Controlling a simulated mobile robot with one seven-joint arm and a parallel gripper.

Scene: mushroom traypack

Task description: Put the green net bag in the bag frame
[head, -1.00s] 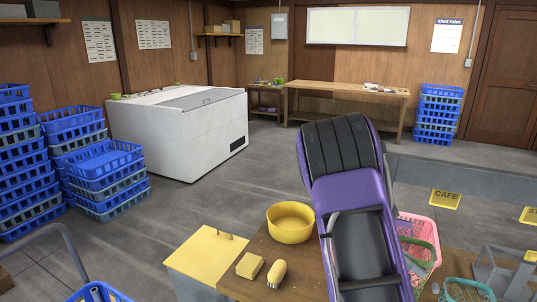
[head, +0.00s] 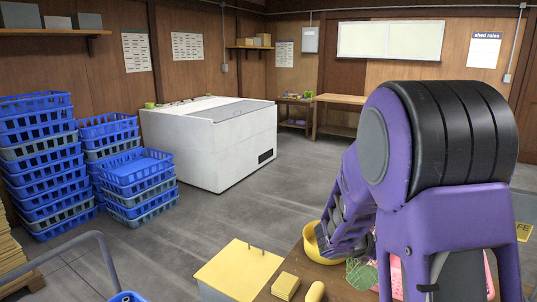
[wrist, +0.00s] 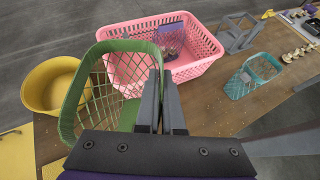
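The green net bag (wrist: 70,118) with its stiff green rim fills the left middle of the wrist view, tilted, its mesh overlapping the pink basket. My gripper (wrist: 162,75) has its fingers close together at the bag's right rim and appears closed on it. In the head view the net (head: 362,274) hangs below my arm, in front of the yellow bowl; the fingers are hidden there. The grey metal bag frame (wrist: 237,34) stands beyond the pink basket's right side in the wrist view. A teal net bag (wrist: 240,86) lies on the bench, apart from my gripper.
The pink basket (wrist: 205,62) stands just beyond the held bag. A yellow bowl (wrist: 36,98) is to its left. Small items line the bench's far right. Bare wooden bench (wrist: 215,115) lies between my fingers and the teal bag.

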